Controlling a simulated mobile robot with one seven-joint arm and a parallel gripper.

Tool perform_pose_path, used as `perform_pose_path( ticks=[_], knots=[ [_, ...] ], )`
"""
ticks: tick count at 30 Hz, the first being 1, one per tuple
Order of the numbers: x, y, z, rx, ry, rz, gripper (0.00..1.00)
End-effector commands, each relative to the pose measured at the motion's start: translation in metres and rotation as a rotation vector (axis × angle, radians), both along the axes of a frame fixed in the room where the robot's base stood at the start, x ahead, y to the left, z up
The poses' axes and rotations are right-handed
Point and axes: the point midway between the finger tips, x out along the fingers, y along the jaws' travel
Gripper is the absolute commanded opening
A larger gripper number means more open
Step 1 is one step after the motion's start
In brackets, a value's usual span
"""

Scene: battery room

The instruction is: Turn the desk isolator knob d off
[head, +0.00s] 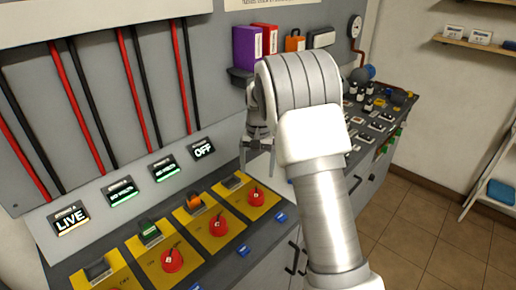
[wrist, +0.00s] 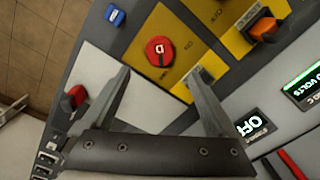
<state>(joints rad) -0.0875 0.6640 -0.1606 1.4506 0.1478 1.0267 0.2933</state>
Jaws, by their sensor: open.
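Isolator knob d (wrist: 159,50) is a round red knob with a pale letter mark, on a yellow plate (wrist: 180,25) in the wrist view. In the head view it appears to be the rightmost red knob (head: 255,196), on the sloping desk (head: 262,235). My gripper (head: 258,158) is open and empty above the desk, behind the knob in the head view. In the wrist view my gripper's fingertips (wrist: 157,78) stand either side of the knob's line, apart from it.
Two more red knobs (head: 218,225) (head: 172,260) sit to the left on yellow plates, with orange (head: 195,202) and green (head: 150,231) blocks behind. A crowded bench (head: 375,115) lies behind my arm. Floor (head: 430,210) is clear at right.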

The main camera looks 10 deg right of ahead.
Motion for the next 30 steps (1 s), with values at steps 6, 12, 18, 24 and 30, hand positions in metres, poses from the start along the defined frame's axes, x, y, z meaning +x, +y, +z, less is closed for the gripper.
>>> perform_pose_path(
  ticks=[6, 12, 18, 24, 30],
  knots=[
    [0.000, -0.002, 0.048, 0.000, -0.003, 0.000, 0.93],
    [-0.001, -0.002, 0.070, -0.001, 0.000, 0.000, 0.93],
    [-0.001, -0.003, 0.074, -0.001, 0.000, -0.001, 0.93],
    [-0.001, -0.003, 0.074, 0.000, -0.001, -0.001, 0.93],
    [-0.013, -0.003, 0.092, 0.005, -0.024, 0.012, 0.93]
  ],
)
